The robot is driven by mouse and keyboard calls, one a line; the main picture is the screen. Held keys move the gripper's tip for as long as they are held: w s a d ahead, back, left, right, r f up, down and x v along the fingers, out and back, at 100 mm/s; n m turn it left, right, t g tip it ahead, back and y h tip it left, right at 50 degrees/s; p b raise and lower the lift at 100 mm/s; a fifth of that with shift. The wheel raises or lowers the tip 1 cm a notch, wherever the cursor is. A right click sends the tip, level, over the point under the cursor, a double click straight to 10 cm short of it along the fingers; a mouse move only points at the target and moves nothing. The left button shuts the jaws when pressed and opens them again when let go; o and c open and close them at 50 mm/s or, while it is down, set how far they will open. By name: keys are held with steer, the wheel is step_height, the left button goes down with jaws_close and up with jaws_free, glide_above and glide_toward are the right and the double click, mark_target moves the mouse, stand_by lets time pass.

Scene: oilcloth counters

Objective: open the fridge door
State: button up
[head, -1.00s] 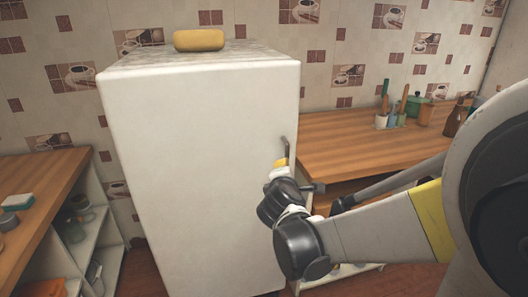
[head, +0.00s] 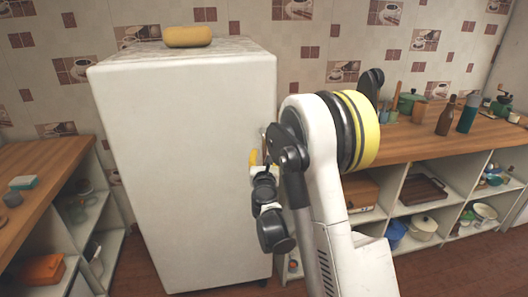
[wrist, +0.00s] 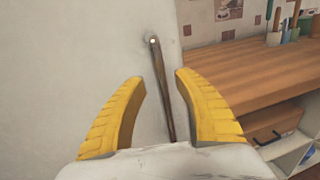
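The white fridge (head: 185,150) stands at the left middle of the head view. Its door looks shut. The thin metal door handle (wrist: 161,85) runs upright near the door's right edge in the wrist view, its upper mount showing and its lower end hidden behind my gripper. My gripper (wrist: 160,79) is open, with one yellow finger on each side of the handle and a gap between each finger and the bar. In the head view my gripper (head: 254,158) is at the fridge's right edge, with my arm covering part of it.
A yellow loaf-like object (head: 188,36) lies on the fridge top. A wooden counter (head: 400,140) with bottles and open shelves is on the right. Another wooden counter (head: 50,165) is on the left. Some floor shows in front of the fridge.

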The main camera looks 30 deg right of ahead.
mark_target(264, 150)
steer(key=shift+b+x, duration=0.3)
steer(key=shift+x, duration=1.45)
jaws_close()
